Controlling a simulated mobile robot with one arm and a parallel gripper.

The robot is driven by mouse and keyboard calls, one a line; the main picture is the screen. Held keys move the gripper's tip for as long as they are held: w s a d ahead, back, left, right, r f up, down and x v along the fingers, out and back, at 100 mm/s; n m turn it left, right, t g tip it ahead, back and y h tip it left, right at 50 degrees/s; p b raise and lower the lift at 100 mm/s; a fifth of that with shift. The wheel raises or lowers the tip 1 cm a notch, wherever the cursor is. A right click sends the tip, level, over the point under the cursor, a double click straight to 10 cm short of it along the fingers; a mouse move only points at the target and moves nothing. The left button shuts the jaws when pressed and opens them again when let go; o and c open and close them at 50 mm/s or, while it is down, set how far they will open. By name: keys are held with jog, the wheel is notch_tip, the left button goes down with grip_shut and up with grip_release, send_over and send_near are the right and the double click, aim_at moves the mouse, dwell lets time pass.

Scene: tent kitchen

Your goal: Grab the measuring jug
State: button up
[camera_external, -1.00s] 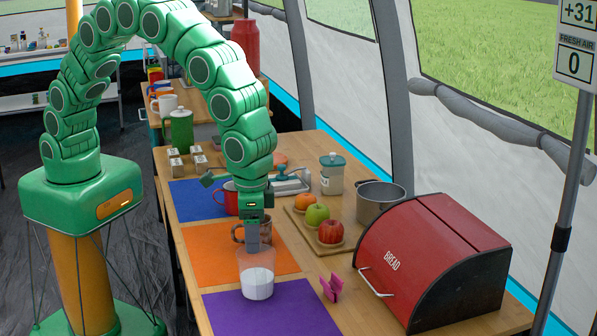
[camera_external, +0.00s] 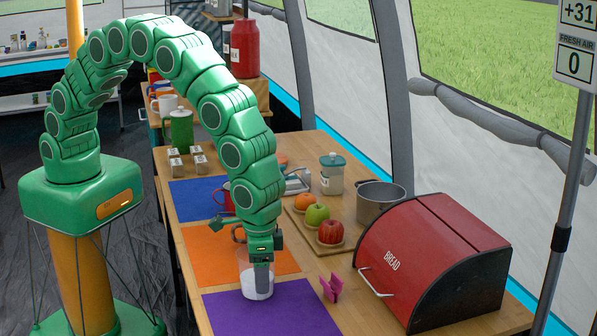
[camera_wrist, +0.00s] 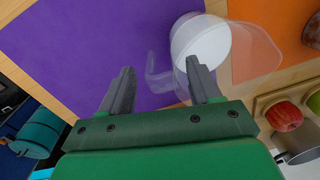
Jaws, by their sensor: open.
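The measuring jug (camera_external: 257,286) is clear with white contents and stands upright at the near edge of the orange mat, over the purple mat's back edge. In the wrist view the jug (camera_wrist: 205,42) is at upper middle, its clear handle pointing left and down. My gripper (camera_external: 262,268) points down in front of the jug in the external view and hides part of it. In the wrist view my gripper (camera_wrist: 160,68) is open, with the handle showing between its fingers. The right finger overlaps the jug's side in view; I cannot tell whether it touches.
The purple mat (camera_external: 280,315) and orange mat (camera_external: 205,250) lie on the wooden table. A brown mug (camera_external: 237,233) stands behind the jug. A pink holder (camera_external: 331,287), a fruit board (camera_external: 322,245), a metal pot (camera_external: 378,203) and a red bread box (camera_external: 435,260) are to the right.

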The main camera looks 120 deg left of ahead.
jog(key=shift+s+f, duration=0.1)
jog(key=shift+f, duration=0.85)
jog(key=shift+c, duration=0.4)
grip_shut()
jog(key=shift+r, duration=0.2)
